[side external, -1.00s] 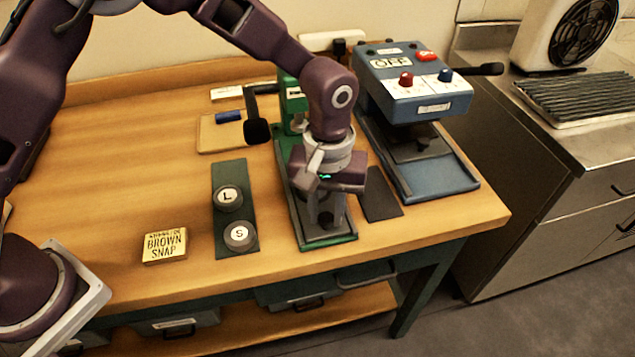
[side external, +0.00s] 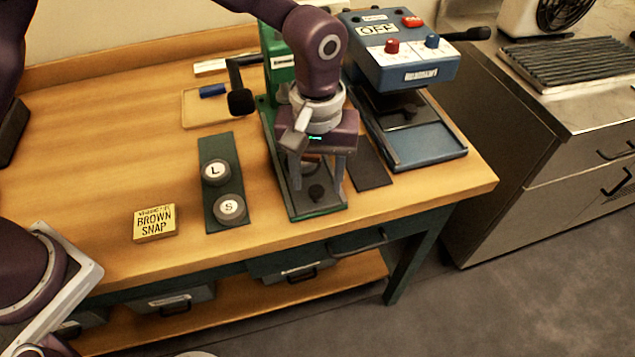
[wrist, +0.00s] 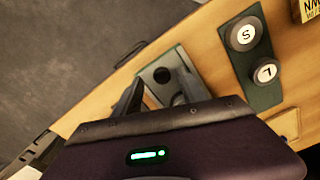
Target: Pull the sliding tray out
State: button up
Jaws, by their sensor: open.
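The green press (side external: 275,60) stands on the table with a long green base. A grey metal plate (side external: 328,205), which looks like the sliding tray, lies at the base's front end and carries a small black knob (side external: 316,192). My gripper (side external: 317,187) is open over the plate, pointing down, with one finger on each side of the knob. I cannot tell whether the fingers touch it. In the wrist view, the plate (wrist: 151,74) and the dark round knob (wrist: 162,75) show just beyond my fingers. My gripper hides the plate's rear part.
The press's lever ends in a black knob (side external: 241,102) left of my wrist. A blue machine (side external: 400,60) stands at right, beside a dark mat (side external: 369,172). The table's front edge is close.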

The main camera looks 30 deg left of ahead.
notch_tip(320, 180, up, 4)
jog(key=shift+r, duration=0.35)
jog(key=shift+a+r, duration=0.1)
jog(key=s+a+r+m+t+h, duration=0.15)
jog(key=s+a+r, duration=0.45)
jog(key=a+r, duration=0.65)
jog(key=s+a+m+t, duration=0.1)
jog(key=s+a+t, duration=0.1)
jog(key=s+a, duration=0.2)
jog(key=s+a+r+m+t+y, duration=0.1)
jog(key=s+a, duration=0.4)
jog(key=s, duration=0.6)
jog(key=shift+s+a+m+t, duration=0.15)
jog(key=shift+a+m+t, duration=0.05)
jog(key=shift+m+t, duration=0.35)
